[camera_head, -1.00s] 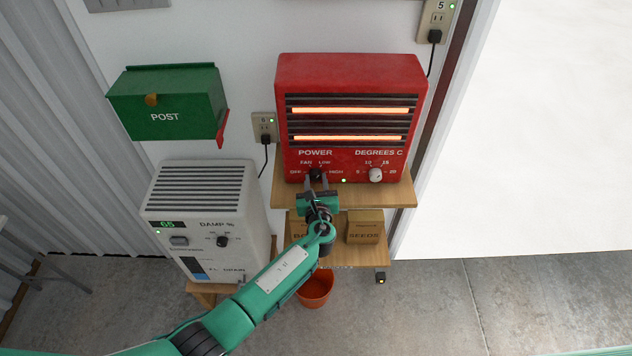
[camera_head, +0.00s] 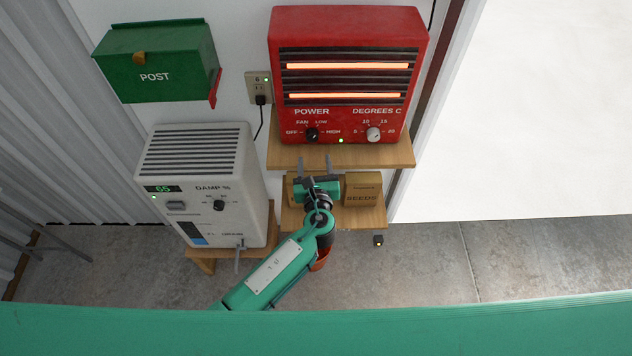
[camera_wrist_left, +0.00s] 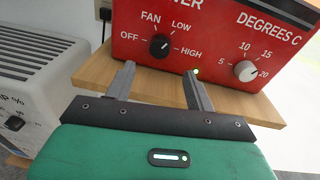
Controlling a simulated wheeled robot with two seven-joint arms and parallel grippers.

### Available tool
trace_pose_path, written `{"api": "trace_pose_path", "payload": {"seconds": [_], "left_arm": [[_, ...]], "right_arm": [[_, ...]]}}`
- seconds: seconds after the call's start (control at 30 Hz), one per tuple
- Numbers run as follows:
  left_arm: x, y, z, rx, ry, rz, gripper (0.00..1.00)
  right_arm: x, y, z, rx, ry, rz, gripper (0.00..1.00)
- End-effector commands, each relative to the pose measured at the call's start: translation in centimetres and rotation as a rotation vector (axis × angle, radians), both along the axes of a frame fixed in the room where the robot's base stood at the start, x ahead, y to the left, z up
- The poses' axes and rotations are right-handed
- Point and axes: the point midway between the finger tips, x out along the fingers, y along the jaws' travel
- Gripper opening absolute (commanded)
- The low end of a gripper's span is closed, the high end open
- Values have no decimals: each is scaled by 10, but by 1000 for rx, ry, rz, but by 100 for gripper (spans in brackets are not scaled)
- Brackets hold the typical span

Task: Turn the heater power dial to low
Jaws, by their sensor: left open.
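The red heater (camera_head: 345,30) stands on a wooden shelf, with two glowing bars. Its black power dial (camera_head: 312,135) is at the lower left of its front, among the labels OFF, FAN, LOW and HIGH. The dial also shows in the left wrist view (camera_wrist_left: 159,47), where its pale mark appears to point up and right, toward LOW. My left gripper (camera_head: 315,163) is open and empty, below and in front of the dial, not touching it. Its two fingers also show in the left wrist view (camera_wrist_left: 160,71). My right gripper is not in view.
The white temperature dial (camera_head: 374,134) is right of the power dial. The shelf edge (camera_head: 385,156) lies close to my left gripper. A seeds box (camera_head: 363,190) sits on the lower shelf. A white dehumidifier (camera_head: 155,205) stands left, below a green post box (camera_head: 150,50).

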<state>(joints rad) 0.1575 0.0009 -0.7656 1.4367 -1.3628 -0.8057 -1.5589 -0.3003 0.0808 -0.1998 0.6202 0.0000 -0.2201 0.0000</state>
Motion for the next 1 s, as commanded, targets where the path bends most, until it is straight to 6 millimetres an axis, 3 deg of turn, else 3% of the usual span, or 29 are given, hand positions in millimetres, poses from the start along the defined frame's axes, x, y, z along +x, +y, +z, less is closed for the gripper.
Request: {"api": "trace_pose_path", "payload": {"seconds": [0.2,0.37,1.0], "left_arm": [[-37,-2,0,-2,1,0,55],[-52,-2,3,-1,0,1,55],[-56,-2,4,-1,1,1,55]], "right_arm": [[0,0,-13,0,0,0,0],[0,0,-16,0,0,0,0],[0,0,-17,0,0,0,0]]}}
